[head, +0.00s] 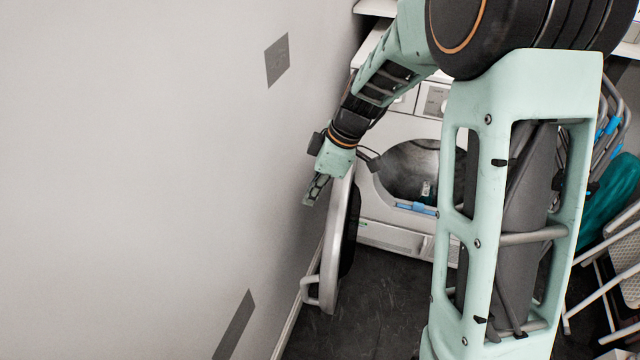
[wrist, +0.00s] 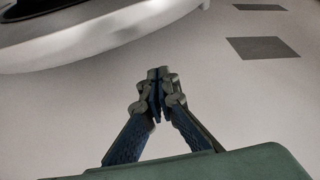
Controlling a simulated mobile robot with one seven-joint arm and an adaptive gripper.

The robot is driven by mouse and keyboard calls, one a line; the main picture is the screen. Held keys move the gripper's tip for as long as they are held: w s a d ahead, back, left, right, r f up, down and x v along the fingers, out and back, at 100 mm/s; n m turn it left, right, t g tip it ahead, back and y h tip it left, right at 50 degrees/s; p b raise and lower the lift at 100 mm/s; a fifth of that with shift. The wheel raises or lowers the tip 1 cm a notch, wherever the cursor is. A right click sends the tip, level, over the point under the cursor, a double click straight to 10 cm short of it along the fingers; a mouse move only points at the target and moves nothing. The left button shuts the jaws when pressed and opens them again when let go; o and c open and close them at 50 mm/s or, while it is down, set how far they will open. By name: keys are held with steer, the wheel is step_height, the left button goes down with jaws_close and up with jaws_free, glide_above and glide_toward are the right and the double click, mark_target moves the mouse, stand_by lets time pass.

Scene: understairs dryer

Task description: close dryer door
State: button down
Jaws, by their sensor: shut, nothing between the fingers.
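The dryer (head: 385,225) stands at the back, and its round opening (head: 405,165) shows a grey metal drum. The dryer door (head: 332,240) is swung wide open, nearly edge-on in the head view, close to the left wall. In the wrist view the door's pale curved rim (wrist: 100,38) fills the top left. My gripper (head: 312,190) is at the upper edge of the door, on its wall side. It is shut and empty, as the wrist view (wrist: 157,78) also shows. I cannot tell whether it touches the door.
The grey wall (head: 180,170) is close on the left, with dark patches. Folded chairs (head: 620,260) and a teal item (head: 607,205) stand at the right. The dark floor (head: 350,320) before the dryer is clear where seen. My arm hides part of the dryer's right side.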

mark_target(337, 225)
steer(key=shift+s+d+f+b, duration=0.1)
steer(key=shift+d+f+b, duration=0.25)
steer(key=shift+d, duration=0.55)
steer(key=shift+s+d+f+b, duration=0.1)
steer(key=shift+d+f, duration=0.4)
steer(key=shift+d, duration=0.35)
steer(key=shift+d, duration=0.1)
